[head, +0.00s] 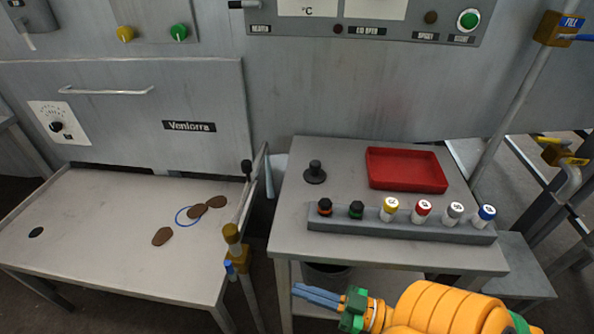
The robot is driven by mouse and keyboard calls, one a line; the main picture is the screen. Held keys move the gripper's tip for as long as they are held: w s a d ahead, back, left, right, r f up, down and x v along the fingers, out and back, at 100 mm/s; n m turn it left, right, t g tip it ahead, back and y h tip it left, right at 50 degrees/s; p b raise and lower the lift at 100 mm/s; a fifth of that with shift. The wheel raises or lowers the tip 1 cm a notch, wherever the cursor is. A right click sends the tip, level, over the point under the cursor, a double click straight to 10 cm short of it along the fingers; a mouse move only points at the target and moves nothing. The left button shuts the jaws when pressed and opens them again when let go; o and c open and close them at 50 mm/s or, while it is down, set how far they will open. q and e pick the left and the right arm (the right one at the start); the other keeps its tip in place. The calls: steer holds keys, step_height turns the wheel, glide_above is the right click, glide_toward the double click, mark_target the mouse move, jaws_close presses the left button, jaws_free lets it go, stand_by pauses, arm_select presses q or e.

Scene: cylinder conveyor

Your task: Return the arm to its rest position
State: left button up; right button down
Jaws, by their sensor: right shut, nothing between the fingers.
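My right gripper (318,295) shows at the bottom of the head view, at the end of my orange arm. Its blue fingers point left and are together, with nothing between them. It is in front of the right table (340,235), near its front edge and apart from the things on it. My left gripper is out of view.
The right table bears a red tray (408,187), a black knobbed piece (315,173) and a grey rack (345,224) with several capped vials. The left table (90,255) bears several brown pieces and a blue ring (178,216). A pipe with a brass valve (236,248) stands between the tables.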

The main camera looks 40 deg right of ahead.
stand_by(0.3)
steer(key=s+d+f+m+g+h+p, duration=0.1)
steer(key=d+f+m+g+h+p, duration=0.2)
steer(key=f, duration=0.4)
steer(key=s+f+g+h+p, duration=0.2)
steer(key=f+g+h+p, duration=0.1)
steer(key=f+h, duration=0.3)
steer(key=s+a+f+g+p, duration=0.1)
steer(key=s+a+f+g, duration=0.2)
steer(key=s, duration=0.4)
steer(key=s+a+f+g+p, duration=0.1)
steer(key=s+a+f+g, duration=0.2)
steer(key=s+f+g, duration=0.3)
steer(key=shift+s+f+g+p, duration=0.3)
steer(key=shift+s+f, duration=0.2)
steer(key=shift+s, duration=0.35)
